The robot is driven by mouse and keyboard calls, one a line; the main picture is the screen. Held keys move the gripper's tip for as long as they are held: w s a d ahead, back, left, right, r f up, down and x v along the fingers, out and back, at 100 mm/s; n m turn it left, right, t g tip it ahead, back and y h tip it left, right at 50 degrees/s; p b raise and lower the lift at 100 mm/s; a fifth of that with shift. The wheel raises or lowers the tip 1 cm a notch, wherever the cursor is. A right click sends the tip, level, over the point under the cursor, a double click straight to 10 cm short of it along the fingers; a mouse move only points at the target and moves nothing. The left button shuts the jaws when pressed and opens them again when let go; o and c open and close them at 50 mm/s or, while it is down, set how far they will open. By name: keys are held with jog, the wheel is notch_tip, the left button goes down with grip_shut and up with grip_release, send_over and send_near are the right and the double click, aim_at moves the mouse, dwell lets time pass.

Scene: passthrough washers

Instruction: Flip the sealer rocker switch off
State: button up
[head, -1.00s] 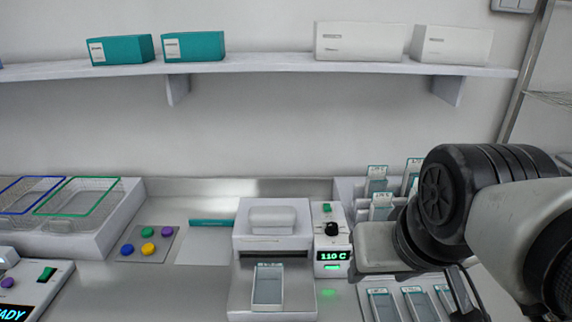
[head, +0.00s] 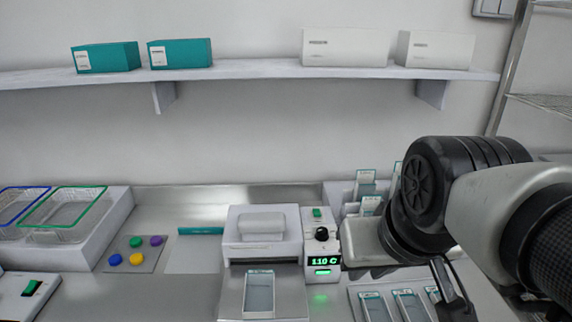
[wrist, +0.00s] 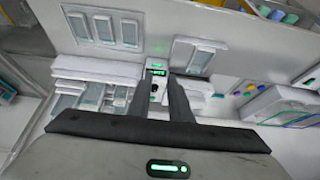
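The sealer (head: 262,225) is a white and grey press on the counter, with a control box (head: 312,259) at its right side. On top of the box is a green rocker switch (head: 317,213), behind a black knob (head: 321,234). The display (head: 324,261) reads 110 C and glows green. My gripper is just right of the box in the head view, its fingers mostly hidden by its body. In the wrist view my gripper (wrist: 159,90) has its two dark fingers apart and empty, with the knob (wrist: 154,88) seen between them. The switch is unclear there.
A pouch (head: 259,293) lies at the sealer's front. Several coloured buttons (head: 136,260) and wire baskets (head: 66,212) are at left. A shelf with boxes (head: 345,47) runs above.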

jog(key=shift+t+y, duration=0.3)
jog(key=w+b, duration=0.4)
jog(key=w, duration=1.3)
grip_shut()
jog(key=w+f+b, duration=0.1)
jog(key=w+f, duration=0.2)
jog(key=w, duration=0.6)
jog(key=w+f+b, duration=0.2)
jog(key=w+f, duration=0.1)
jog(key=w, duration=0.7)
jog(key=shift+f+t, duration=0.3)
jog(key=shift+f, duration=0.1)
jog(key=shift+d, duration=0.1)
send_over(318, 212)
jog(key=s, duration=0.2)
notch_tip(318, 212, down, 9)
jog(key=shift+w+r, duration=0.1)
jog(key=shift+w, duration=0.05)
jog(key=shift+s+f+b, duration=0.2)
jog(key=shift+f, duration=0.35)
jog(key=shift+s+f+b, duration=0.15)
jog(key=shift+f+b, duration=0.05)
jog(key=shift+f, duration=0.35)
jog(key=shift+s+f, duration=0.1)
jog(key=shift+f, duration=0.5)
jog(key=shift+f, duration=0.1)
